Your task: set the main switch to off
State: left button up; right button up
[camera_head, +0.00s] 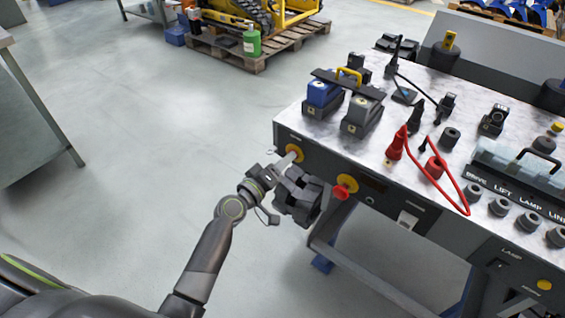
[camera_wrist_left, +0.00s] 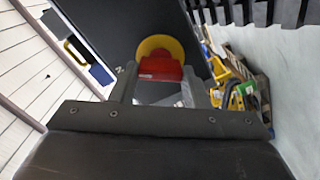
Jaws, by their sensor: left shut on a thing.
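The main switch, a red handle on a round yellow plate, is on the bench's dark front panel near its left corner. Its yellow plate (camera_head: 294,152) shows in the head view, partly covered by my gripper. In the left wrist view its red handle (camera_wrist_left: 160,69) lies between my fingers, with the yellow plate behind it. My left gripper (camera_head: 285,162) is shut on that handle; it also shows in the left wrist view (camera_wrist_left: 160,88). The handle's exact setting is hard to read. My right gripper is not in view.
A red push button (camera_head: 341,192) on a yellow plate sticks out just right of my left gripper. The bench top (camera_head: 308,134) holds battery packs (camera_head: 362,114), plugs and a red cable (camera_head: 455,185). A pallet (camera_head: 258,60) stands behind. The floor at left is clear.

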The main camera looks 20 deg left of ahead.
pick_arm(q)
jog(key=n, duration=0.6)
jog(key=shift+f+n+p, duration=0.15)
jog(key=shift+n+p, duration=0.15)
jog(key=shift+p, duration=0.1)
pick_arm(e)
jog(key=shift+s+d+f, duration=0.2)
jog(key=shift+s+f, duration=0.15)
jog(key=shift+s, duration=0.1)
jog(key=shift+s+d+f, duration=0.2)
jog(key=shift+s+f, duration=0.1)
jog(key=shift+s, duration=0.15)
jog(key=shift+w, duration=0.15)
pick_arm(q)
jog(key=o, duration=1)
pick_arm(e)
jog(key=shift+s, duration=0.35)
pick_arm(q)
jog(key=shift+s, duration=0.1)
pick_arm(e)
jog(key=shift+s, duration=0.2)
